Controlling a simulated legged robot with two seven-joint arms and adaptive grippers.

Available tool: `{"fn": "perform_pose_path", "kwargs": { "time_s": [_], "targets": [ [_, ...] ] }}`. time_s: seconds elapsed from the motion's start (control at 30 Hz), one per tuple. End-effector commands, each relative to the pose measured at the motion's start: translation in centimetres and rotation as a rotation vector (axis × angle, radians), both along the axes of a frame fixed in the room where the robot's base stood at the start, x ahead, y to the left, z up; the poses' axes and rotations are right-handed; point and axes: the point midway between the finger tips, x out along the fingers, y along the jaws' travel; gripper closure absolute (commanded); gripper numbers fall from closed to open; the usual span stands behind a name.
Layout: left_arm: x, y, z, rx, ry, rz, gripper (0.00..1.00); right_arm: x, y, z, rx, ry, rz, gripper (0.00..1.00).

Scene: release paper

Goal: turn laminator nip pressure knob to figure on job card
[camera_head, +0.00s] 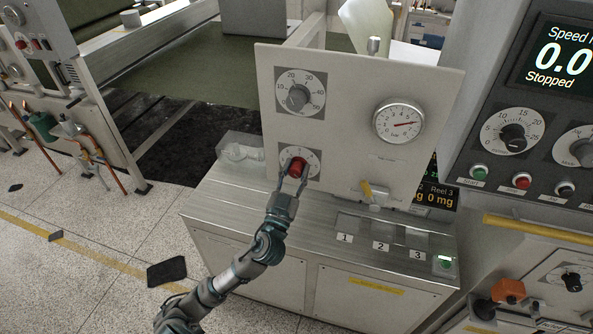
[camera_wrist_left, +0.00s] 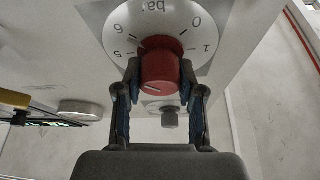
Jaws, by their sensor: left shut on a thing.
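A red knob (camera_head: 297,167) sits on a dial at the lower left of an upright pale panel. In the left wrist view the red knob (camera_wrist_left: 159,68) is between the fingers of my left gripper (camera_wrist_left: 160,85), which is shut on it. The dial (camera_wrist_left: 158,20) around it shows "bar" and figures including 0, 1, 5 and 6, upside down. In the head view my left gripper (camera_head: 291,180) reaches the knob from below. A round gauge (camera_head: 399,122) on the panel has a red needle. I see no job card that I can identify. My right gripper is not in view.
A grey knob (camera_head: 298,97) with a scale to 50 is above the red one. A yellow-handled lever (camera_head: 368,190) is at the panel's lower right. Numbered recesses and a green-lit button (camera_head: 444,263) are on the metal bench (camera_head: 300,228). A control console (camera_head: 530,110) stands at right.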

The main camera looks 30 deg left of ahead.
Motion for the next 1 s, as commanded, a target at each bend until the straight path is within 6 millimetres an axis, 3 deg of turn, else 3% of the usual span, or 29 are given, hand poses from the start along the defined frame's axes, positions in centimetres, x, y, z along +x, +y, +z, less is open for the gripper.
{"fn": "perform_pose_path", "kwargs": {
  "time_s": [1.0],
  "targets": [
    [0.1,-0.2,-0.7,-0.096,-0.010,-0.006,0.97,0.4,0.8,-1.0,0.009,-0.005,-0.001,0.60]
  ]
}}
